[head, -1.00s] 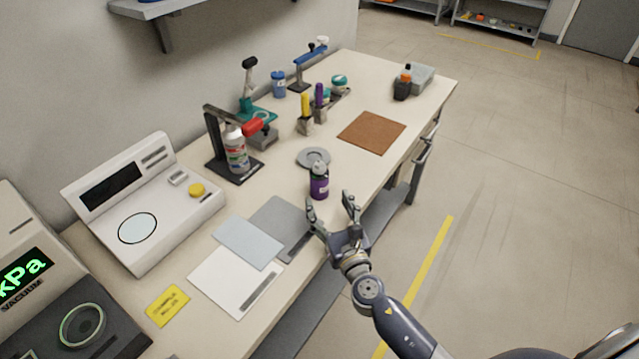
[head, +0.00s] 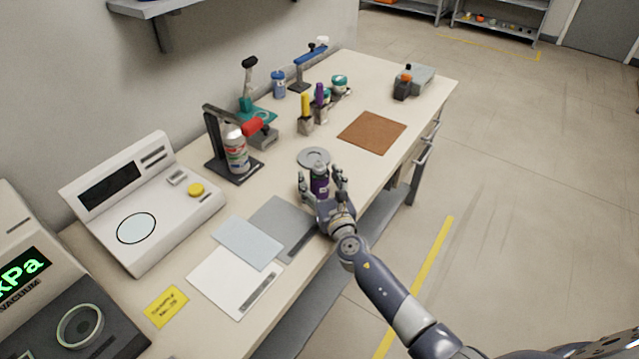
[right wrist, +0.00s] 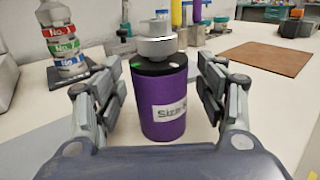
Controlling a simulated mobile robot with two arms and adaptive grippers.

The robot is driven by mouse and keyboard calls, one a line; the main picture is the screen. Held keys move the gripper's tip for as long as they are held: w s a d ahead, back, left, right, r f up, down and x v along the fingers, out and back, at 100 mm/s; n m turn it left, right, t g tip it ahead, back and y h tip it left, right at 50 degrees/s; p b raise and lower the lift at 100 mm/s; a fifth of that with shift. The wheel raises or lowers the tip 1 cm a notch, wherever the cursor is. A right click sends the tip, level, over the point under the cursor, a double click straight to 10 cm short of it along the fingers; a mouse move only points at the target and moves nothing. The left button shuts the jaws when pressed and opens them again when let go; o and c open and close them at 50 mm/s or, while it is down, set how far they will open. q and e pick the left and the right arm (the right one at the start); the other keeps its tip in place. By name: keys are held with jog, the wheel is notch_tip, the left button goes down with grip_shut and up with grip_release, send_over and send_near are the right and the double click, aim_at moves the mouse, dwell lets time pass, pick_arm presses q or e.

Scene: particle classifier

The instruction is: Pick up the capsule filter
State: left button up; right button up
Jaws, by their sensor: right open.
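The capsule filter appears to be the purple cylinder with a black top, a grey cap and a white label (right wrist: 165,105), standing upright on the bench. In the head view the purple cylinder (head: 320,184) shows partly between my right gripper's fingers. My right gripper (right wrist: 160,95) is open, with one finger on each side of the cylinder and a visible gap on both sides. It also shows in the head view (head: 321,187) at the bench's front edge. My left gripper is not in view.
A grey disc (head: 313,156) lies just behind the cylinder. A bottle with coloured bands (head: 236,150) stands in a press at left. Flat sheets (head: 236,282) lie to the left front. A brown mat (head: 372,132) lies to the right.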

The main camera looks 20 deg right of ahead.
jog(key=c, duration=1.5)
jog(key=shift+o, duration=0.2)
jog(key=shift+r, duration=0.2)
